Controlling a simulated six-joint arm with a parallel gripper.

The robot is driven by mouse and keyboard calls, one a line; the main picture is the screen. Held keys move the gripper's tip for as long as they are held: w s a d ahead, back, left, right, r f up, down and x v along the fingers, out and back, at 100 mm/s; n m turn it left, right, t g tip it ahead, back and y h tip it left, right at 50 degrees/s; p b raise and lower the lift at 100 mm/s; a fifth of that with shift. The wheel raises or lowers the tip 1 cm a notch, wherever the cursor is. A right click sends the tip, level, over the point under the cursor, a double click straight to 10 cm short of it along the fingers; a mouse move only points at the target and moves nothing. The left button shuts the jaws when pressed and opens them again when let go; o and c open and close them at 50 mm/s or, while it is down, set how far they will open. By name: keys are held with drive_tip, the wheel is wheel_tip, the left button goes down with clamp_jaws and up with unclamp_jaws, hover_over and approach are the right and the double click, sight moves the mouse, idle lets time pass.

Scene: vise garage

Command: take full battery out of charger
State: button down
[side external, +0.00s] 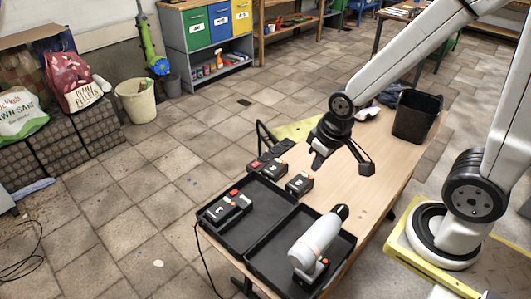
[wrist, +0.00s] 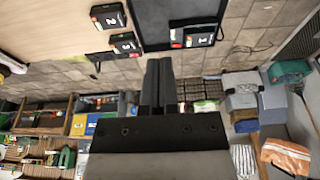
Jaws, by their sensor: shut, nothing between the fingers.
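Several black battery-like units with red parts and white number labels are on the workbench. One (side external: 299,183) stands on the wood behind the trays, and another (side external: 276,152) is beyond it next to a low black piece with red marks (side external: 258,165). A third (side external: 229,207) lies in the left black tray. The wrist view shows units labelled 1 (wrist: 108,17), 3 (wrist: 126,43) and 2 (wrist: 198,38). I cannot tell which is the charger or which battery is full. My gripper (side external: 318,160) is shut and empty above the bench, apart from them; its fingers show in the wrist view (wrist: 158,65).
A grey-white power tool (side external: 315,243) stands in the right black tray (side external: 258,262). A black bin (side external: 417,115) is at the bench's far right end. A thin cable (side external: 200,255) hangs off the left edge.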

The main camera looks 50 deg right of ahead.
unclamp_jaws()
drive_tip(key=shift+w, duration=0.1)
idle(0.3)
drive_tip(key=w+f+m+g+y, duration=0.1)
drive_tip(key=w+f+m+y, duration=0.3)
drive_tip(key=w+f, duration=0.3)
drive_tip(key=w+a+f+m+g+y, duration=0.1)
drive_tip(key=w+f+m+y, duration=0.3)
drive_tip(key=w+f+m, duration=0.3)
drive_tip(key=w+a+f+m+g+y, duration=0.1)
drive_tip(key=w+f+m+y, duration=0.3)
drive_tip(key=w+f+m, duration=0.2)
drive_tip(key=shift+w+f, duration=0.35)
drive_tip(key=shift+w, duration=0.3)
drive_tip(key=shift+w+f, duration=0.35)
drive_tip(key=shift+w, duration=0.35)
drive_tip(key=shift+w+f, duration=0.35)
drive_tip(key=shift+w, duration=0.3)
drive_tip(key=shift+w+f+m+y, duration=0.15)
drive_tip(key=shift+f+m+y, duration=0.35)
drive_tip(key=shift+f+y, duration=0.3)
